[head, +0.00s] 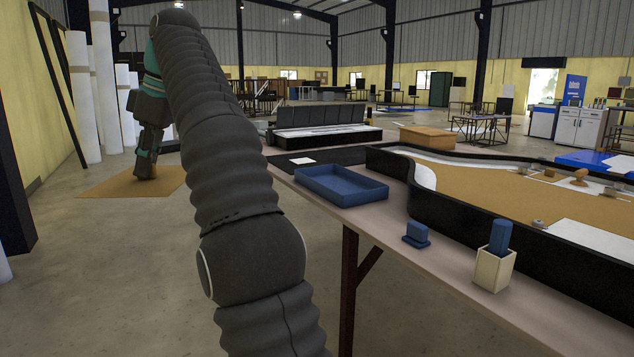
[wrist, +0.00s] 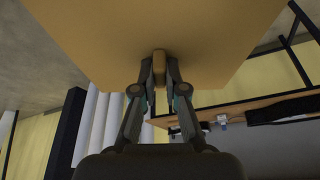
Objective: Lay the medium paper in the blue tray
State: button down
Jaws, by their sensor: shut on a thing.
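My gripper (head: 145,172) points down at the left of the head view, away from the table. In the wrist view my gripper (wrist: 159,72) is shut on a small tan knob (wrist: 159,66). The knob stands on a flat tan sheet (wrist: 110,28), which I take to be the medium paper. The sheet also shows in the head view (head: 108,184) below the fingers, apparently level; its height above the floor is hard to judge. The blue tray (head: 343,187) lies on the near table, to the right of my gripper, and looks empty.
The table (head: 385,222) also bears a blue block on a base (head: 416,235), a cream holder (head: 494,271) with a blue piece, and a black-walled lightbox (head: 470,225) holding tan and white sheets. A white piece (head: 302,161) lies behind the tray. White rolls (head: 84,95) stand at the left.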

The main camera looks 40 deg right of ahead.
aim_at(338, 188)
jog(key=i, duration=3)
jog(key=z, duration=3.4)
jog(key=k, duration=0.15)
jog(key=u, duration=0.05)
